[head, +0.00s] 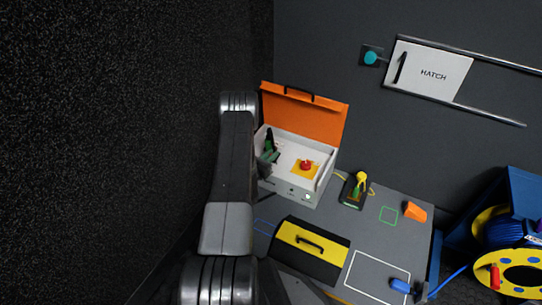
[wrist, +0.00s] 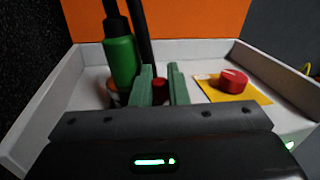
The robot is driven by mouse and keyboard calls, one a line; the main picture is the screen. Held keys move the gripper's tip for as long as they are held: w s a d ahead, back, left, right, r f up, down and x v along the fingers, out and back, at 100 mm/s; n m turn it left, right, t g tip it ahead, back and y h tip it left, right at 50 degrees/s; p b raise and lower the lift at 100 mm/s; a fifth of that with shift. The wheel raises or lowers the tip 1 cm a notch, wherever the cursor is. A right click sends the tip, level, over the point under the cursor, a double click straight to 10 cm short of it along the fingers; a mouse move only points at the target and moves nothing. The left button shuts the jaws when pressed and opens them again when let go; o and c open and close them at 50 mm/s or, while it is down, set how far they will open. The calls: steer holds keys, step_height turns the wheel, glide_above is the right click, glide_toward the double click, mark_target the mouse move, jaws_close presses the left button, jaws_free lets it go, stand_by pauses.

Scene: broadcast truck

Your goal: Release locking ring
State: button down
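A white case (head: 322,183) with a raised orange lid (head: 305,112) stands on the grey bench. A green cylindrical connector (wrist: 121,62) with black cables rises inside it at the left; a brownish band (wrist: 114,97) shows at its foot, mostly hidden. I cannot make out for certain which part is the locking ring. My gripper (wrist: 161,72) is inside the case, its green fingers apart, just right of the connector. It also shows in the head view (head: 268,156). A small red part (wrist: 160,89) shows between the fingers; contact cannot be told.
A red knob (wrist: 234,79) sits on a yellow plate (wrist: 250,95) right of my fingers. The case walls (wrist: 50,83) surround the gripper. A yellow-black toolbox (head: 312,240), a yellow-green tool (head: 356,186) and an orange item (head: 414,211) are on the bench. A hatch (head: 430,72) is on the wall.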

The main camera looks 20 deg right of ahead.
steer(key=shift+s+d+n+t+y+b, duration=0.1)
steer(key=shift+d+n+t+y+b, duration=0.4)
steer(key=shift+n+t+y, duration=0.4)
steer(key=shift+a, duration=0.1)
steer(key=c, duration=1.8)
jaws_free()
steer(key=shift+o, duration=0.2)
steer(key=p+v, duration=0.3)
steer(key=v, duration=1)
steer(key=shift+s+a+p, duration=0.25)
steer(key=shift+s+p, duration=0.05)
steer(key=shift+p, duration=0.05)
steer(key=shift+w+d+f, duration=0.1)
steer(key=shift+f, duration=0.05)
steer(key=b+x, duration=0.4)
steer(key=x, duration=0.9)
steer(key=shift+w+d, duration=0.2)
steer(key=shift+a+m, duration=0.1)
steer(key=shift+m, duration=0.2)
